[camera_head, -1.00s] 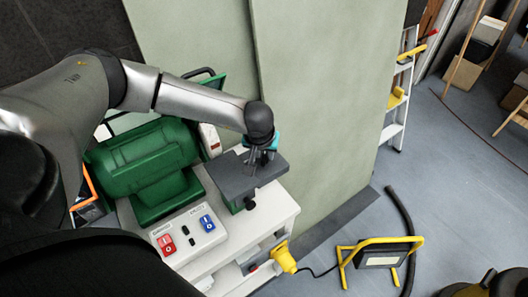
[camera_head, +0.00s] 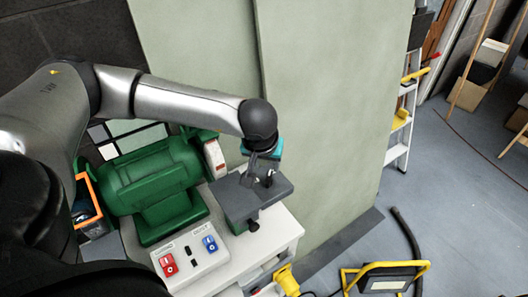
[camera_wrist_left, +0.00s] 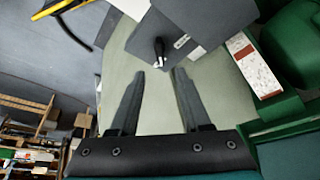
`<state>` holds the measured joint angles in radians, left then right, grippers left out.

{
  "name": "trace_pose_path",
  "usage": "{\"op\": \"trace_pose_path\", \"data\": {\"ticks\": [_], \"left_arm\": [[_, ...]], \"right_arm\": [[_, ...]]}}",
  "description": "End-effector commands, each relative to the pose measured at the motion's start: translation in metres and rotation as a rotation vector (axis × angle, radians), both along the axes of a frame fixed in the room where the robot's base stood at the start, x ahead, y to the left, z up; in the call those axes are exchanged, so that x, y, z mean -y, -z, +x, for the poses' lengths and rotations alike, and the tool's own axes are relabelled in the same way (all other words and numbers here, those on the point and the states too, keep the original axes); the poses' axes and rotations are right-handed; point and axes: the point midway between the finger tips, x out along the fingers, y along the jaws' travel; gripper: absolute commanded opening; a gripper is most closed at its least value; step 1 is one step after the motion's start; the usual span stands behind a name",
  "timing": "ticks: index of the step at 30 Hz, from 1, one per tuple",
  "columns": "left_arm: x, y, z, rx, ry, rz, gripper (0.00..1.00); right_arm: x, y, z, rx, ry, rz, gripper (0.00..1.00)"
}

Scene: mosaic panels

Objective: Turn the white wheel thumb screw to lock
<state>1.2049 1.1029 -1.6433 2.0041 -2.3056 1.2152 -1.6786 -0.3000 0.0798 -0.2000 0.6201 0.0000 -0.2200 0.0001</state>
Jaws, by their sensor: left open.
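The green bench grinder (camera_head: 152,180) stands on a white cabinet with a grey tool rest (camera_head: 240,203) at its right end. A dark knob (camera_head: 253,225) shows below the rest's near edge. In the left wrist view a small dark screw with a bright metal part (camera_wrist_left: 160,52) sits at the edge of the grey rest (camera_wrist_left: 185,18). I cannot tell which is the white wheel's thumb screw. My left gripper (camera_head: 264,176) is over the rest's far side, open and empty. In the left wrist view its fingers (camera_wrist_left: 163,72) point towards the screw, which lies just beyond them.
A switch box (camera_head: 190,252) with red and blue switches stands in front of the grinder. A pale green panel (camera_head: 325,110) stands close behind the rest. A yellow work lamp (camera_head: 386,278) and a dark hose (camera_head: 408,240) are on the floor at right.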

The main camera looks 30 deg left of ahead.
Motion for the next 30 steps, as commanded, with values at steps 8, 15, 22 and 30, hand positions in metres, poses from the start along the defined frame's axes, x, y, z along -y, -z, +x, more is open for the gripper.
{"op": "trace_pose_path", "data": {"ticks": [8,15,22,30], "left_arm": [[0.007,-0.045,-0.017,0.002,0.000,0.000,0.47],[0.009,-0.059,-0.023,0.000,0.001,0.000,0.47],[0.009,-0.060,-0.023,0.000,0.000,0.000,0.47],[0.009,-0.060,-0.023,0.000,0.000,-0.001,0.47]], "right_arm": [[0.000,0.000,0.000,0.000,0.000,0.000,0.67],[0.000,0.001,0.000,0.000,0.000,0.000,0.67],[0.000,0.000,0.000,0.000,0.000,0.000,0.67],[0.000,0.000,0.000,0.000,0.000,0.000,0.67]]}}
